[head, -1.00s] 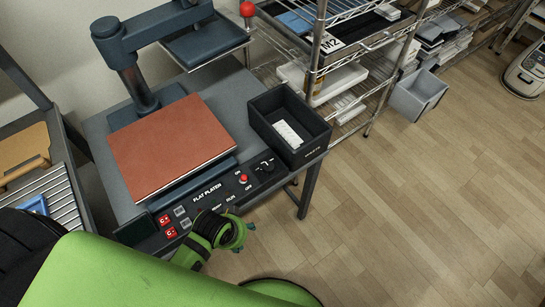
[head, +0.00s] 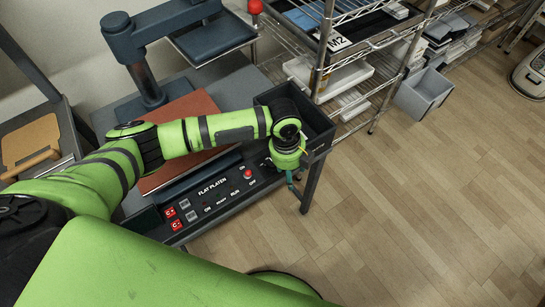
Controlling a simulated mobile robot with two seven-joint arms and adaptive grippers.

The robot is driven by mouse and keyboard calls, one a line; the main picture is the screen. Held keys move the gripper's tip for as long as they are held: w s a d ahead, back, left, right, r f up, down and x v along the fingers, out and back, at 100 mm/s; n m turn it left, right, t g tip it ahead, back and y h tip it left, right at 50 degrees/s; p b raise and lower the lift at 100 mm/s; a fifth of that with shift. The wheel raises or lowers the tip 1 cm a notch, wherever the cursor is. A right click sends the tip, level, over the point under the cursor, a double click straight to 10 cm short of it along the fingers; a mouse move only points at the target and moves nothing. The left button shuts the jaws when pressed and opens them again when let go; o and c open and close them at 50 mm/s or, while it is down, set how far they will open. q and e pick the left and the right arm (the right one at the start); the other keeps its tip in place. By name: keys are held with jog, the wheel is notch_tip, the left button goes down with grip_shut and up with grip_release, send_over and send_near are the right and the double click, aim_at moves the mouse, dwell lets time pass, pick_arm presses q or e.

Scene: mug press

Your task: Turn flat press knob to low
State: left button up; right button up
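The flat press has a dark control panel (head: 215,203) labelled FLAT PLATEN along its front edge, with red switches at its left and a red button (head: 248,173) near its right end. The black knob at the panel's right end is mostly hidden behind my wrist, so its setting cannot be read. My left arm reaches across the press from the left. My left gripper (head: 292,179) points down at the panel's right end, beside the knob area. Only a small teal finger part shows, and I cannot tell whether it touches the knob. My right gripper is out of view.
A reddish-brown platen (head: 197,104) lies partly under my arm. A black bin (head: 318,128) stands just behind my gripper at the table's right corner. A wire shelf (head: 345,45) rises behind it. The floor to the right is clear, with a grey bin (head: 423,92) farther back.

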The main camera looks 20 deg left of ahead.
pick_arm(q)
jog(key=shift+m+y, duration=0.7)
jog(key=shift+m, duration=0.1)
jog(key=w+a, duration=0.1)
jog(key=a, duration=0.1)
jog(key=w+a+r, duration=0.1)
jog(key=w+a, duration=0.3)
jog(key=shift+a+r, duration=0.25)
jog(key=shift+r, duration=0.15)
jog(key=shift+a+f, duration=0.1)
jog(key=shift+a, duration=0.1)
notch_tip(320, 180, down, 7)
jog(key=shift+r+p, duration=0.15)
jog(key=shift+p, duration=0.2)
